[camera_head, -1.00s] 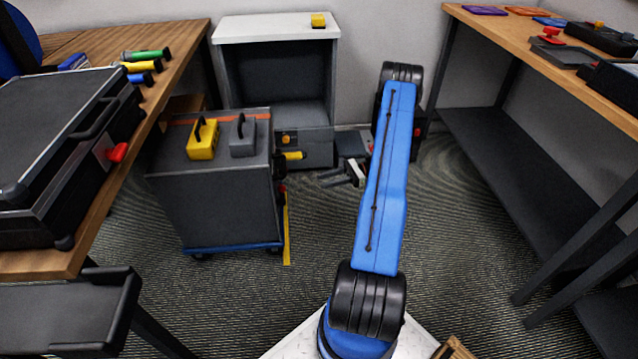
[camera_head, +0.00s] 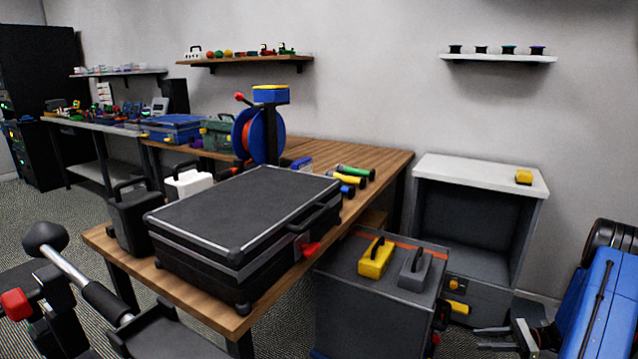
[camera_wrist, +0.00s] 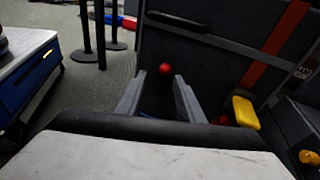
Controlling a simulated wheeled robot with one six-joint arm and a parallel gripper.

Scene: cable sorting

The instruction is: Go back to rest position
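My blue arm (camera_head: 592,310) stands at the right edge of the head view, partly cut off by the frame. My gripper (camera_head: 488,339) is low at the bottom right, just right of a grey wheeled cabinet (camera_head: 350,300). In the wrist view my gripper (camera_wrist: 160,84) has its two grey fingers spread apart, with nothing held between them. A red knob (camera_wrist: 165,68) shows beyond the fingers, in front of a dark panel. No contact between the fingers and anything else is visible.
A wooden table (camera_head: 390,160) carries a black case (camera_head: 240,215) and a cable reel (camera_head: 258,135). The cabinet holds a yellow block (camera_head: 376,258) and a grey block (camera_head: 416,270) with handles. A white-topped open unit (camera_head: 470,172) stands behind my gripper.

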